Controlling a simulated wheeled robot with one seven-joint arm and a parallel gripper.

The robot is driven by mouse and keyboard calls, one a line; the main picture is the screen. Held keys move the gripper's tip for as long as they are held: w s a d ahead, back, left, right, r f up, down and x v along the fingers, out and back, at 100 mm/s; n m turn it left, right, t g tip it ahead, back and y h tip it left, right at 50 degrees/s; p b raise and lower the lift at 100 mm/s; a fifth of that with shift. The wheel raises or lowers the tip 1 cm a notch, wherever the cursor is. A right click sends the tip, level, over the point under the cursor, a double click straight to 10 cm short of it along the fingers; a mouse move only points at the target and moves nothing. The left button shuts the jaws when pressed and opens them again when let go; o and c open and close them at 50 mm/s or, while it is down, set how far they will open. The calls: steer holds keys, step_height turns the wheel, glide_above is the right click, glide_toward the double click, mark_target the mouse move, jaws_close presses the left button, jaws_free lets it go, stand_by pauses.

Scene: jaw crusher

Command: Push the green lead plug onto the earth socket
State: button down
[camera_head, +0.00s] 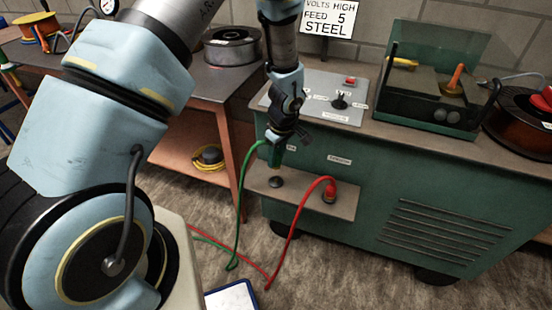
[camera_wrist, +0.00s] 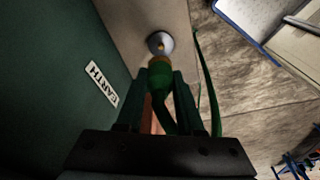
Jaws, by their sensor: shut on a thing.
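My gripper (camera_head: 276,141) is shut on the green lead plug (camera_head: 275,156) and holds it above the small shelf on the front of the green cabinet. In the wrist view the plug (camera_wrist: 160,75) sits between the fingers, its brass-coloured end toward the round metal earth socket (camera_wrist: 160,43). The socket (camera_head: 276,182) stands on the shelf just below the plug in the head view. A gap shows between them there; in the wrist view they appear close. An "EARTH" label (camera_wrist: 101,84) is on the cabinet face. The green lead (camera_head: 241,205) hangs down to the floor.
A red plug (camera_head: 329,190) sits on the same shelf (camera_head: 304,200), right of the socket, its red lead (camera_head: 294,225) trailing to the floor. A control panel (camera_head: 325,98) and a clear-shielded crusher box (camera_head: 430,85) are on the cabinet top.

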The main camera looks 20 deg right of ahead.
mark_target(279, 158)
stand_by(0.3)
steer(key=shift+f+b, duration=1.85)
steer(key=shift+f, duration=1.05)
steer(key=shift+b, duration=0.45)
steer(key=shift+f+b, duration=0.5)
steer(key=shift+f, duration=0.05)
stand_by(0.4)
steer(key=shift+c, duration=2.3)
jaws_free()
steer(key=r, duration=0.3)
steer(key=s+r, duration=0.1)
steer(key=r, duration=0.6)
steer(key=shift+s+d+r, duration=0.3)
steer(key=shift+d+r, duration=0.05)
